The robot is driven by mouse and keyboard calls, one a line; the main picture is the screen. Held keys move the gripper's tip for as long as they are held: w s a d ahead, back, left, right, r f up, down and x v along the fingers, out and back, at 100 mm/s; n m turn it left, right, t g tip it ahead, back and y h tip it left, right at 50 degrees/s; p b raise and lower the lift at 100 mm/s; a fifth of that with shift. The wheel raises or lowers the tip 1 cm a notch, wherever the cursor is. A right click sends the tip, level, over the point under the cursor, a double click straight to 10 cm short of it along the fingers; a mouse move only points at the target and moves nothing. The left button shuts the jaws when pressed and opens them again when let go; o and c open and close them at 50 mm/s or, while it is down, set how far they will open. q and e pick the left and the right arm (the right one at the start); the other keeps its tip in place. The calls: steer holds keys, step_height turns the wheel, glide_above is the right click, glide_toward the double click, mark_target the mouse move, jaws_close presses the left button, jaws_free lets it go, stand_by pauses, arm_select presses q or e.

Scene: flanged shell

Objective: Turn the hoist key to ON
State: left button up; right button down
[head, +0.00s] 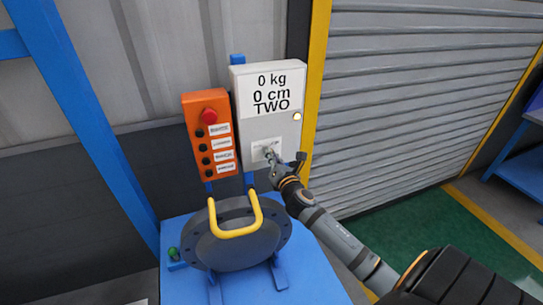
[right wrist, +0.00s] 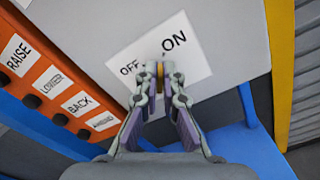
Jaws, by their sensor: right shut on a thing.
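The hoist key (right wrist: 160,70) is a small yellowish piece at the white OFF/ON label plate (right wrist: 190,62) on the grey control box (head: 267,90). My right gripper (right wrist: 162,80) is shut on the key, its two fingertips on either side of it. In the head view my right gripper (head: 271,156) reaches the label plate from the lower right and covers the key. OFF is printed left of the key and ON above right of it. The fingertips hide most of the key, so I cannot tell which word it points to. My left gripper is not in view.
An orange button panel (head: 208,135) with a red knob stands left of the box. The box reads 0 kg, 0 cm, TWO and has a pale lamp (head: 297,116). Below, a grey flanged shell (head: 240,240) with a yellow handle (head: 235,230) stands on a blue stand (head: 315,265).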

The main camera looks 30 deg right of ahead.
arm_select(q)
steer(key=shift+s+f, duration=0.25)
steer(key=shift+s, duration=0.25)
arm_select(e)
steer(key=shift+m, duration=1.2)
steer(key=c, duration=1.5)
jaws_free()
steer(key=shift+d, duration=0.1)
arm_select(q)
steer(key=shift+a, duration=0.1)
arm_select(e)
steer(key=v, duration=1.2)
